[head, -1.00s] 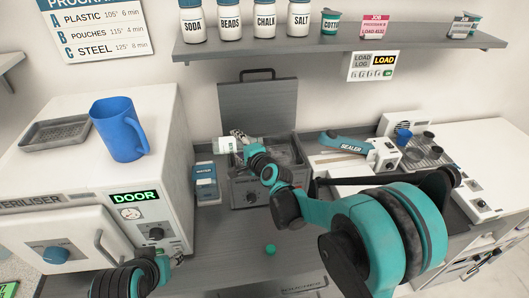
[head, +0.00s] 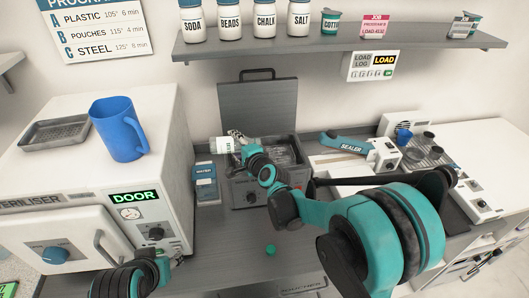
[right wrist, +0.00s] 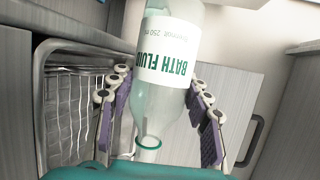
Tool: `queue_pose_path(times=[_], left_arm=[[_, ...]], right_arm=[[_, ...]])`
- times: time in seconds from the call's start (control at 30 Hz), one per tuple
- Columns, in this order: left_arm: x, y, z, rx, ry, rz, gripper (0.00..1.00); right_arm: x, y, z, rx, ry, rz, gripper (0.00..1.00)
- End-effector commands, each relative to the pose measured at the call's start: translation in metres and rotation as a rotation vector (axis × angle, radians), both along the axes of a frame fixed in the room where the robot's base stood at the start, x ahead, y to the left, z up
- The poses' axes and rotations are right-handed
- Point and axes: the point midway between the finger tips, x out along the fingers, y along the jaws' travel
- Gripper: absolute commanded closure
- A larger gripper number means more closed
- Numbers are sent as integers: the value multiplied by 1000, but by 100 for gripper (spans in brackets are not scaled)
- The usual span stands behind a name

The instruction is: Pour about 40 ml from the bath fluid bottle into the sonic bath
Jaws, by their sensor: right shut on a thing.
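The bath fluid bottle (right wrist: 165,70) is clear, with a white and green label and a bare, uncapped-looking neck. My right gripper (right wrist: 160,118) is shut on it, fingers on both sides. In the head view the bottle (head: 222,146) is tipped well over, above the left back part of the sonic bath (head: 238,191); my right gripper (head: 242,143) partly hides it. The bath's lid (head: 258,105) stands open, and its wire basket shows in the wrist view (right wrist: 72,115). I cannot see any stream. My left gripper (head: 176,258) is low at the left, its fingers unclear.
A small green cap-like piece (head: 270,250) lies on the counter in front of the bath. A blue and white water box (head: 205,183) stands left of the bath, beside the steriliser (head: 165,185). The sealer (head: 350,146) is to the right. The front counter is mostly clear.

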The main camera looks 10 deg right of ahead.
Motion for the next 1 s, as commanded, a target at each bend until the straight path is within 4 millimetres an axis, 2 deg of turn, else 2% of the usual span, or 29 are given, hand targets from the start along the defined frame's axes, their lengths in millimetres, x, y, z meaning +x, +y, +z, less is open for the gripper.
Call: queue_pose_path(times=[0.47, 0.63, 0.73, 0.83, 1.0], left_arm=[[0, 0, 2, 0, 0, 0, 54], [0, 0, 43, 0, 0, 0, 54], [0, 0, 46, 0, 0, 0, 54], [0, 0, 44, 0, 0, 0, 54], [0, 0, 50, 0, 0, 0, 54]], right_arm=[[0, 1, 1, -10, 0, 0, 86], [0, 3, 32, -187, -7, 3, 86], [0, 0, 28, -281, -7, 1, 86], [0, -2, 25, -304, -7, 0, 86], [0, -4, 28, -358, -7, 1, 86]])
